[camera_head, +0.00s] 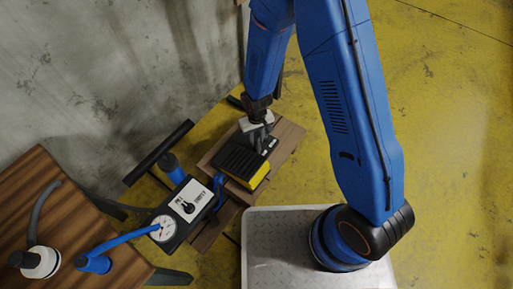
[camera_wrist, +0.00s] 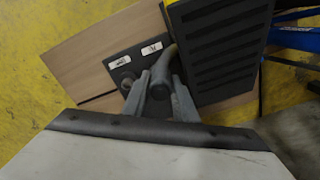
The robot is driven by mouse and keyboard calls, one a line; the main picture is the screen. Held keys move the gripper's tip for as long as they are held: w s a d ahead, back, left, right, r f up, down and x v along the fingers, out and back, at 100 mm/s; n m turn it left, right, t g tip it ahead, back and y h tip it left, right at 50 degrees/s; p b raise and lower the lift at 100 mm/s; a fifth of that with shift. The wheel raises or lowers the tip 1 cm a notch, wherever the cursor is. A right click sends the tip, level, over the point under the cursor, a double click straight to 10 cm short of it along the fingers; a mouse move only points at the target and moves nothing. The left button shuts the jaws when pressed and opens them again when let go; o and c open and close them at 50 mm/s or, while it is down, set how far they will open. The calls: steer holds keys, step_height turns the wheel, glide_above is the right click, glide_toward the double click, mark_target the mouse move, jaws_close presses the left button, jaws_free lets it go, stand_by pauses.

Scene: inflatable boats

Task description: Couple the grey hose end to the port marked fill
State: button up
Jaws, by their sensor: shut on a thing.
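My gripper (camera_wrist: 158,92) is shut on the grey hose end (camera_wrist: 164,70) in the wrist view. The held end is over or beside the right part of a small dark port plate (camera_wrist: 138,62). The plate has two white labels, a left one (camera_wrist: 118,62) and a right one (camera_wrist: 151,48), too small to read. A round port (camera_wrist: 126,84) shows below the left label. The fingers and hose hide the spot below the right label, so I cannot tell whether the hose end touches a port. In the head view my gripper (camera_head: 258,118) is above the pump's far end.
A black and yellow pump (camera_head: 245,165) stands on wooden boards (camera_head: 288,137). Beside it are a lever panel (camera_head: 190,198) and a gauge (camera_head: 163,228). A blue hose (camera_head: 127,239) reaches the wooden table (camera_head: 50,185), where a grey hose piece (camera_head: 42,208) also lies. Yellow floor (camera_head: 450,130) is clear at right.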

steer(key=shift+f, duration=0.15)
steer(key=o, duration=1.2)
